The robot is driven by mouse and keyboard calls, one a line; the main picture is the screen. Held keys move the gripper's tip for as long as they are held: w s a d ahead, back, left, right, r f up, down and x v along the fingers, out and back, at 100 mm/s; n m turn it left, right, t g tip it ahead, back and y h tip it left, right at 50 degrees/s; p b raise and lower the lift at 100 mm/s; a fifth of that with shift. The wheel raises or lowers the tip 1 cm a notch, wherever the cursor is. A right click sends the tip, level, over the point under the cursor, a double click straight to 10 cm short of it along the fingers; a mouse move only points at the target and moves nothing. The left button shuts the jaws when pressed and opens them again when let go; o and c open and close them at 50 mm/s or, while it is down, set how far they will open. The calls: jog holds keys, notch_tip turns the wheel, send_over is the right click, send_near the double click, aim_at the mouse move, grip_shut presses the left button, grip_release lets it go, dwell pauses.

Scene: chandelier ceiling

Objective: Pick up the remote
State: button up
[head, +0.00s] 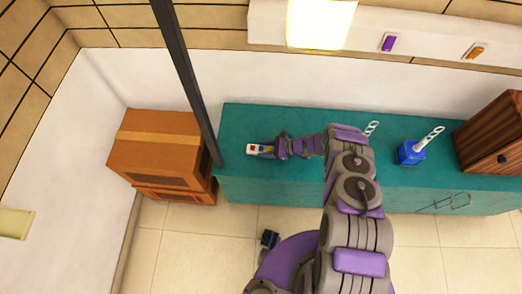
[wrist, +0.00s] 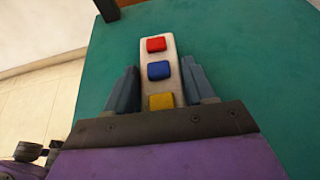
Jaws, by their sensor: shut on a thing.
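The remote (wrist: 161,71) is white with a red, a blue and a yellow button. In the wrist view it lies between the two fingers of my gripper (wrist: 163,88), its far end sticking out past the fingertips. In the head view the remote (head: 254,149) is at the left end of the teal cabinet top (head: 240,122). My gripper (head: 268,149) is shut on it from the right. I cannot tell whether the remote touches the surface or is just above it.
A dark post (head: 185,80) stands by the cabinet's left end, near the remote. A brown box (head: 155,145) is to the left. A blue holder with a white handle (head: 411,152) and a wooden box (head: 492,135) stand on the right of the cabinet. The wall is behind.

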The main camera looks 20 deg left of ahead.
jog(key=shift+d, duration=0.1)
jog(key=c, duration=0.4)
jog(key=shift+a, duration=0.2)
jog(key=shift+r, duration=0.15)
